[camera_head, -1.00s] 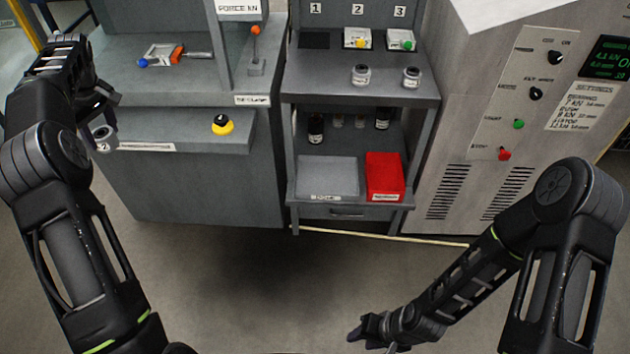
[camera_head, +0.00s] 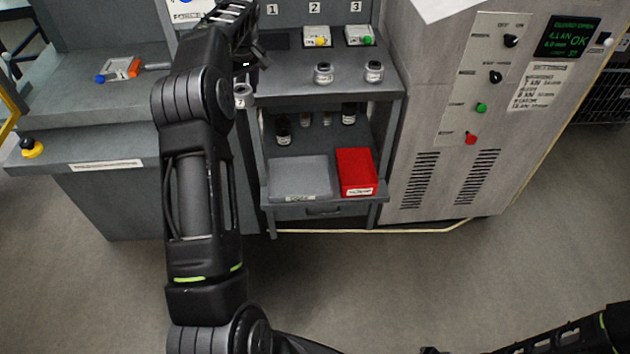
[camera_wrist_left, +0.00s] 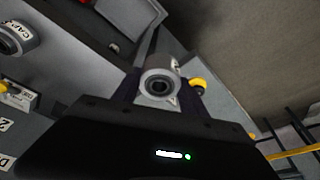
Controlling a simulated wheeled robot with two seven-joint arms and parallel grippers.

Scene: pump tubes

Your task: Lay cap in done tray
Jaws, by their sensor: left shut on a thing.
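My left gripper (camera_head: 250,80) is shut on a round grey cap (camera_head: 243,97) with a dark centre, held at the left edge of the shelf unit. The left wrist view shows the cap (camera_wrist_left: 160,86) between the two fingers. A flat grey tray (camera_head: 299,178) lies on the lower shelf, with a label at its front too small to read. A red tray (camera_head: 356,170) stands to its right, also labelled. The held cap is above and left of both trays. Of my right gripper, only a dark part (camera_head: 430,350) shows at the bottom edge.
Two jars with grey tops (camera_head: 323,73) (camera_head: 373,71) stand on the upper shelf, below numbered places. Several dark and clear bottles (camera_head: 283,131) stand under it, behind the trays. A machine cabinet (camera_head: 450,130) is at right. The bench at left carries a yellow button (camera_head: 32,149).

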